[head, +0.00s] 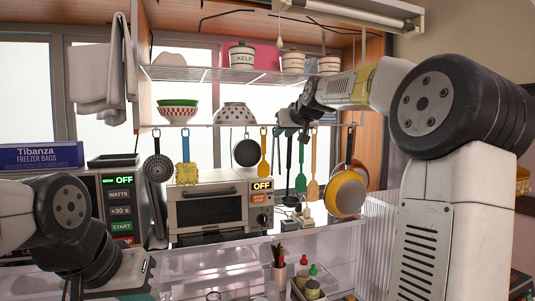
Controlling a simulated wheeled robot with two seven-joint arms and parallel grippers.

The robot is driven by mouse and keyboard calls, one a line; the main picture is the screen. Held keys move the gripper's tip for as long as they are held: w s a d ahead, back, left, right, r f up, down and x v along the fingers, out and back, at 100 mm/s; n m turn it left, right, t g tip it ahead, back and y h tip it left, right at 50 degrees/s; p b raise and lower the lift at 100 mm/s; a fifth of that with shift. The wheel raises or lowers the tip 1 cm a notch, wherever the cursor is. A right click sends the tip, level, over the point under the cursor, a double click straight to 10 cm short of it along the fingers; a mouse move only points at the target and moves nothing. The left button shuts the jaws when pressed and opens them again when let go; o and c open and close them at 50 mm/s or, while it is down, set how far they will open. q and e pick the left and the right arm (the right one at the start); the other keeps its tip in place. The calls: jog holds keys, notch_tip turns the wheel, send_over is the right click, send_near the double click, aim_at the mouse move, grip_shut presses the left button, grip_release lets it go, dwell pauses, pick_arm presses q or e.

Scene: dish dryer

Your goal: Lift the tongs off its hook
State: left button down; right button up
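Several utensils hang from a rail under the lower shelf. I cannot clearly make out which one is the tongs; a dark, long utensil (290,184) hangs just below my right gripper (292,132), its top hidden by the gripper. My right gripper is at rail height, close in front of the hooks, small and dark in the head view. I cannot tell whether its fingers are open or touch anything. My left wrist is low at the left, and its gripper is cut off or hidden near the bottom edge.
A green utensil (302,163) and an orange one (313,181) hang close to the right. An orange spatula (263,163) and dark pan (246,153) hang left; pans (345,193) hang further right. A toaster oven (208,210) stands below, bowls (235,113) above.

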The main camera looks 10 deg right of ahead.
jog(key=x, duration=0.7)
jog(key=shift+w, duration=0.3)
jog(key=shift+a+f, duration=0.1)
grip_shut()
